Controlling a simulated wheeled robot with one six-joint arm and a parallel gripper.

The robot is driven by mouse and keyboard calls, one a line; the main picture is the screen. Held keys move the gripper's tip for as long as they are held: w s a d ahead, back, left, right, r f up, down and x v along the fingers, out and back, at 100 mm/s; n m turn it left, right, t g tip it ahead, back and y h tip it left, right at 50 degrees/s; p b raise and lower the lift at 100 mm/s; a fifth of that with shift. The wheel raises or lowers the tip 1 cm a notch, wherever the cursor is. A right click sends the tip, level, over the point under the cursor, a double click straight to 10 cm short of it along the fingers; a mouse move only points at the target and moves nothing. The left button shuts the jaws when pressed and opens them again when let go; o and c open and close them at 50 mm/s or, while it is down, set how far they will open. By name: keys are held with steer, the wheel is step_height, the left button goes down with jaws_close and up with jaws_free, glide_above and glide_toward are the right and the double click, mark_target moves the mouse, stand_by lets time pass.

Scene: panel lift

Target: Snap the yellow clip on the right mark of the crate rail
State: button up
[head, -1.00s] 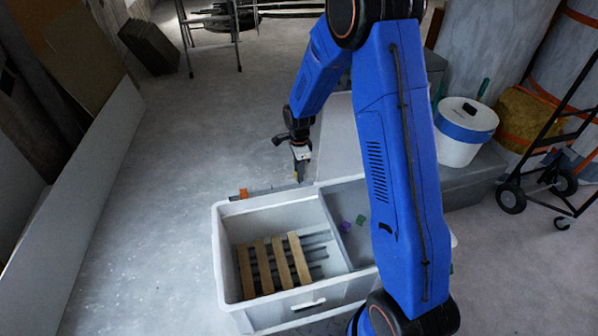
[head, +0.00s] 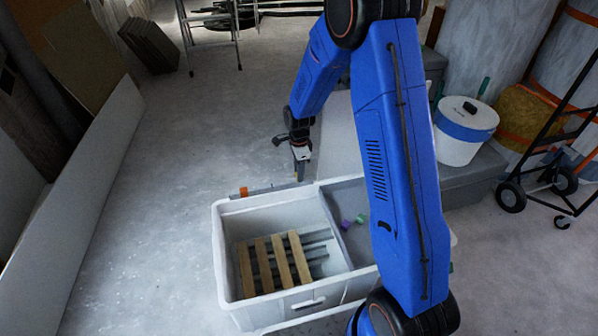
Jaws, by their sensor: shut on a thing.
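The white crate (head: 222,262) stands on the floor at the lower middle of the head view. A grey rail (head: 264,189) runs along its far edge, with an orange piece (head: 243,192) near the rail's left end. My gripper (head: 300,174) points down just above the right part of the rail. It is shut on a small yellowish piece, the yellow clip (head: 295,177), which is mostly hidden by the fingers. I cannot tell whether the clip touches the rail. The right mark cannot be made out.
Wooden slats (head: 262,265) lie inside the crate. A purple block (head: 345,225) and a green block (head: 361,218) sit on the grey surface at its right. A white bucket (head: 465,140) and a hand truck (head: 545,175) stand farther right.

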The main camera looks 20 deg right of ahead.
steer(key=shift+f, duration=1.4)
stand_by(1.5)
steer(key=o, duration=1)
steer(key=shift+c, duration=0.2)
steer(key=shift+r, duration=0.1)
